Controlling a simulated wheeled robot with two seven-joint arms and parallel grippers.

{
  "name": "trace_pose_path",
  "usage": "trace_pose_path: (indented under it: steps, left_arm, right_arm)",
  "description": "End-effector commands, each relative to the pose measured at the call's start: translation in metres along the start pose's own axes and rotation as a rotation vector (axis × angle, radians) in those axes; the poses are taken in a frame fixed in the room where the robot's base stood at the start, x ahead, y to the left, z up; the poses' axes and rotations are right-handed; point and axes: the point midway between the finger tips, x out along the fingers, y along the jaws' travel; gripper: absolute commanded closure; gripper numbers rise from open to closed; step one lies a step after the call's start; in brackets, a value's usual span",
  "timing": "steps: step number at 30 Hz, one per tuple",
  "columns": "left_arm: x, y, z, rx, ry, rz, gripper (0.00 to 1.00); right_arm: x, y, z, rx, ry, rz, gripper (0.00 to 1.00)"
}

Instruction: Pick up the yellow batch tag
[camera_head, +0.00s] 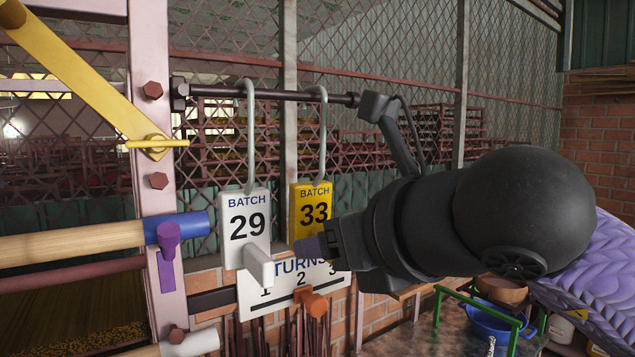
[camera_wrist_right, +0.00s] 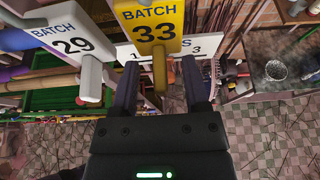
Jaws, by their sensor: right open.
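The yellow batch tag (camera_head: 311,203), marked 33, hangs by a grey hook from a black rod. In the wrist view the tag (camera_wrist_right: 152,20) faces me, with a yellow peg (camera_wrist_right: 159,70) sticking out below the number. My right gripper (camera_head: 310,246) is in front of the tag's lower part and hides its peg in the head view. In the wrist view its fingers are open, one on each side of the peg, with gaps between. My left gripper is not in view.
A white tag marked 29 (camera_head: 246,218) hangs close on the left, its white peg (camera_head: 259,264) sticking out. A white TURNS board (camera_head: 332,283) with an orange knob (camera_head: 314,303) is below. The black rod (camera_head: 275,94) runs above.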

Motion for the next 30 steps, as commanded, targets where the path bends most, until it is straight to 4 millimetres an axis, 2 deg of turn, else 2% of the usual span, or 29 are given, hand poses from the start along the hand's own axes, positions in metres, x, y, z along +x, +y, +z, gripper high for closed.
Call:
trace_pose_path:
  steps: [5,6,14,26,30]
  left_arm:
    - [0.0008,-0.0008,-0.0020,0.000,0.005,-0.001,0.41]
    - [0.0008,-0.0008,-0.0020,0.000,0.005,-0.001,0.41]
    - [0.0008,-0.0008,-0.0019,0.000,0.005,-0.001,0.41]
    - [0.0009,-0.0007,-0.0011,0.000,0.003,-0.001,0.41]
    - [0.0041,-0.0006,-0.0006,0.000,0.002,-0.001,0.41]
  right_arm:
    - [0.0014,0.0000,-0.0010,0.000,0.000,0.000,0.41]
    - [0.0014,-0.0001,-0.0011,0.000,0.000,0.000,0.45]
    - [0.0011,-0.0002,-0.0009,0.001,0.000,0.000,1.00]
    - [0.0009,-0.0003,-0.0006,0.001,0.000,0.000,1.00]
    - [-0.0009,-0.0007,0.0049,0.002,-0.001,-0.002,1.00]
